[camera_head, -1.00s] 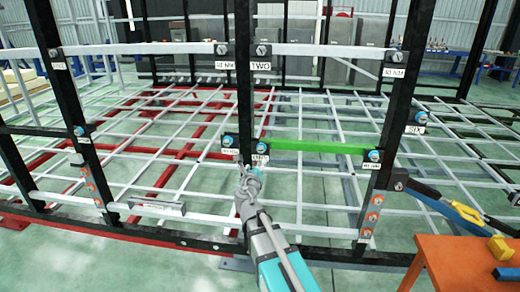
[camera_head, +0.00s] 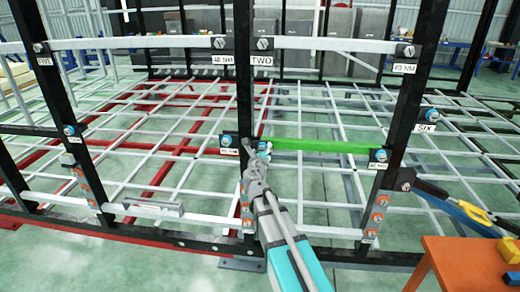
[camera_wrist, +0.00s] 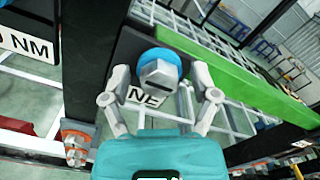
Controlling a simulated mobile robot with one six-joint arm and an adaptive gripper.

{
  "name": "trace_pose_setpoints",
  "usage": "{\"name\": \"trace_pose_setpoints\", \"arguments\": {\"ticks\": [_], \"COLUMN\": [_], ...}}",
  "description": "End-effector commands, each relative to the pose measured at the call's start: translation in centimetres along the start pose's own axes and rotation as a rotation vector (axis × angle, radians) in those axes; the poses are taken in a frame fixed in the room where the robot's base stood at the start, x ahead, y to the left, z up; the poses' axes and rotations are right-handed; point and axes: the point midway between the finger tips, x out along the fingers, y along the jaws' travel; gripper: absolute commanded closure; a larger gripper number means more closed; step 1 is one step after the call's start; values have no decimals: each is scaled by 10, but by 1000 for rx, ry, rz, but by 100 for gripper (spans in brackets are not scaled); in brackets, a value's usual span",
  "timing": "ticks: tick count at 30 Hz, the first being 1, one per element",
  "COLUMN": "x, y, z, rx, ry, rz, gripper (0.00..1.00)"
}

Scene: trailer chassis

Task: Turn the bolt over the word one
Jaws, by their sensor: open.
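The bolt with a blue head (camera_wrist: 160,70) sits on a dark plate at the left end of the green bar, in the middle of the wrist view. Below it is a white label (camera_wrist: 145,98) with the letters "NE" visible; its left part is hidden by a finger. My gripper (camera_wrist: 160,92) is open, with one finger on each side of the bolt head. I cannot tell whether the fingers touch it. In the head view my gripper (camera_head: 262,158) covers much of this bolt and its label at the central black post.
The green bar (camera_head: 320,146) runs right to another blue bolt (camera_head: 380,155). Another blue bolt (camera_head: 226,141) is just left of the post (camera_head: 245,95). An orange table (camera_head: 465,262) stands at the lower right.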

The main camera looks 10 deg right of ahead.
Motion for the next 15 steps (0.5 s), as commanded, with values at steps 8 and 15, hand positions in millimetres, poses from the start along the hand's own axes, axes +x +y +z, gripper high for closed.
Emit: {"name": "trace_pose_setpoints", "arguments": {"ticks": [8, 15], "x": [0, -1], "y": [1, 2], "z": [1, 1], "rx": [0, 0], "ry": [-1, -1], "rz": [2, 2], "gripper": [30, 75]}}
